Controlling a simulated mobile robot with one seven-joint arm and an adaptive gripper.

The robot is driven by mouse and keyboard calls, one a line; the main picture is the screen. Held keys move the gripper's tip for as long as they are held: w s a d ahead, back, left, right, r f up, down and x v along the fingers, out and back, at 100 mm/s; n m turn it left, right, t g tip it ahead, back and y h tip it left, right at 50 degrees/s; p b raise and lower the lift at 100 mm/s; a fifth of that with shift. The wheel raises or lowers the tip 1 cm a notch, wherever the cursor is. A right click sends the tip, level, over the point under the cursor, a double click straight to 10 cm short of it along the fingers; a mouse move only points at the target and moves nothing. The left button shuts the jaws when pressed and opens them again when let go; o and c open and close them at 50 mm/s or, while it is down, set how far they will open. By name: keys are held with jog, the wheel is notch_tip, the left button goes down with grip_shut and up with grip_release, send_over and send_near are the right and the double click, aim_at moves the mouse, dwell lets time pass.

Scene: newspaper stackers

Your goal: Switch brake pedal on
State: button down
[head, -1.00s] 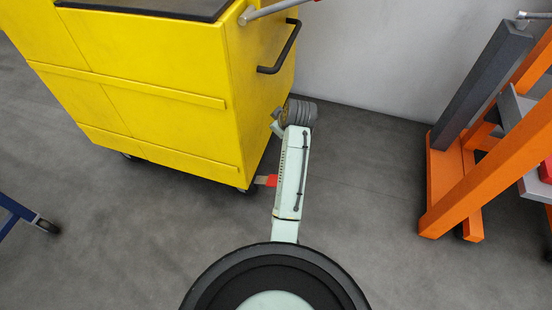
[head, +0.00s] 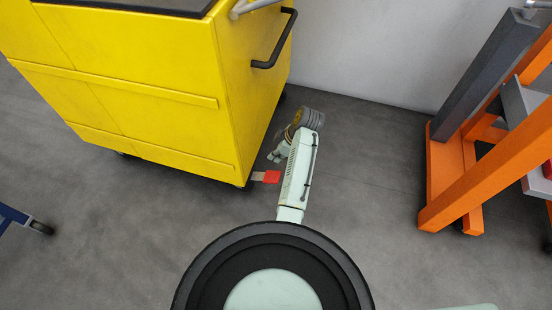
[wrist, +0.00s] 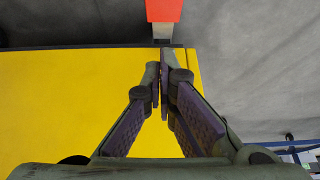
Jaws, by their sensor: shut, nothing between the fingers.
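The brake pedal (head: 267,176) is a small red-tipped tab on a pale metal arm, sticking out low from the bottom corner of the yellow cart (head: 120,88). In the wrist view the red pedal (wrist: 164,9) shows at the top middle, just beyond the fingertips. My gripper (wrist: 161,66) is shut and empty, its fingertips apart from the pedal in the picture. Whether the fingers touch the pedal cannot be seen.
An orange and grey frame (head: 445,190) stands on the right. A blue leg with a caster (head: 40,227) is at the left edge. A black handle (head: 276,50) juts from the cart. A pale wall is behind, and the grey floor (head: 370,200) between cart and frame is clear.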

send_over(268, 175)
notch_tip(268, 175, down, 7)
jog(key=shift+s+d+b, duration=0.1)
jog(key=shift+d+b, duration=0.05)
jog(key=shift+b, duration=0.15)
jog(key=f, duration=0.1)
jog(key=d+f, duration=0.1)
jog(key=f, duration=0.1)
jog(key=shift+s, duration=0.1)
jog(key=shift+d+f, duration=0.2)
jog(key=shift+f, duration=0.25)
jog(key=shift+d+f+b, duration=0.1)
jog(key=shift+f+b, duration=0.3)
jog(key=shift+b, duration=0.5)
jog(key=shift+s+d+r+y, duration=0.1)
jog(key=shift+r+y, duration=0.05)
jog(key=shift+y, duration=0.15)
